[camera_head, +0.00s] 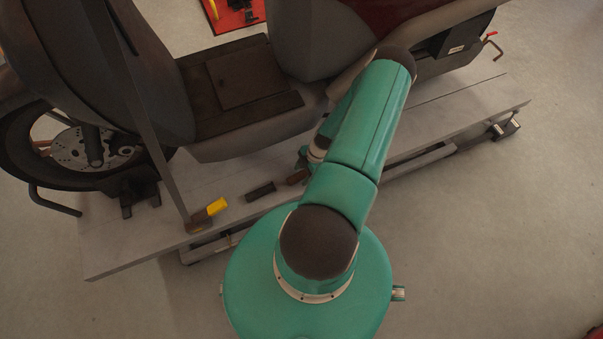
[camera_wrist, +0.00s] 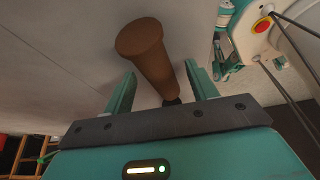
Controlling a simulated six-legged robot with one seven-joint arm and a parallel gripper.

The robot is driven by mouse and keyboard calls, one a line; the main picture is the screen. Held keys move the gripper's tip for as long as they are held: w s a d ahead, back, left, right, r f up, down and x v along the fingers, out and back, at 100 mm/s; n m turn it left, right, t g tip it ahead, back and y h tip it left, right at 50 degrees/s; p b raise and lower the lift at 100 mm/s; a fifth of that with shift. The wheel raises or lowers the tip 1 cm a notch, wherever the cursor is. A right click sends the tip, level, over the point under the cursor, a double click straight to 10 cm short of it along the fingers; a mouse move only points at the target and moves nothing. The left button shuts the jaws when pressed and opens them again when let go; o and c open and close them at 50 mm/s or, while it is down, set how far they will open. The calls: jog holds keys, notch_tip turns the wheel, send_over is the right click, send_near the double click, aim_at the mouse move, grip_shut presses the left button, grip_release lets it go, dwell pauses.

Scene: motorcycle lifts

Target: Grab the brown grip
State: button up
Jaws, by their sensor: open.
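The brown grip (camera_wrist: 150,55) shows large in the wrist view, a tapered cylinder with a wide round end toward the top. In the head view the brown grip (camera_head: 297,177) lies on the grey lift platform (camera_head: 440,117), partly hidden by my arm. My gripper (camera_wrist: 160,70) is open. Its two teal fingers stand on either side of the grip, with gaps showing. The grip's narrow dark end reaches down toward the palm. In the head view my arm hides most of the gripper.
A black grip (camera_head: 260,190) and a yellow-handled tool (camera_head: 208,213) lie to the left on the platform. A large dark scooter (camera_head: 250,75) stands on the lift just behind. The floor (camera_head: 500,240) at right is clear.

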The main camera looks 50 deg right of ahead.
jog(key=shift+c, duration=0.5)
jog(key=c, duration=1)
jog(key=shift+r, duration=0.2)
